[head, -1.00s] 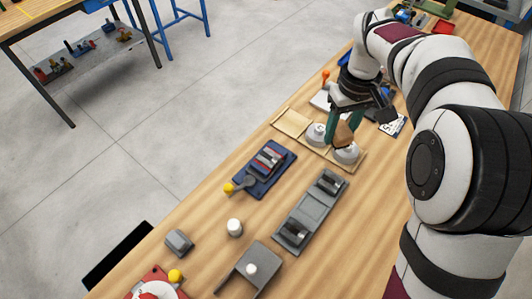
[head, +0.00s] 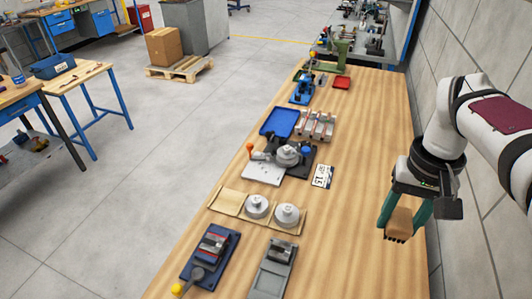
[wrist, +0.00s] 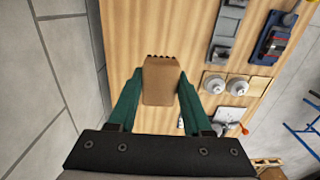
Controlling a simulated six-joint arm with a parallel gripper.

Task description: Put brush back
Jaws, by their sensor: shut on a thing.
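The brush (head: 399,226) is a brown wooden block with short dark bristles at its lower end. My gripper (head: 405,211) has green fingers closed on both sides of it and holds it near the right edge of the wooden table. In the wrist view the brush (wrist: 161,80) sits between the fingers, its bristles pointing away from the wrist. Bare tabletop lies behind it; the height above the table is hard to tell. No separate brush holder can be made out.
A shallow wooden tray (head: 227,202) has an empty left section and two grey round knobbed pieces (head: 257,206) in the others. Beyond it are a fixture with a round grey part (head: 288,155), a number card (head: 322,176) and a blue tray (head: 279,122). A wall (head: 478,50) borders the right.

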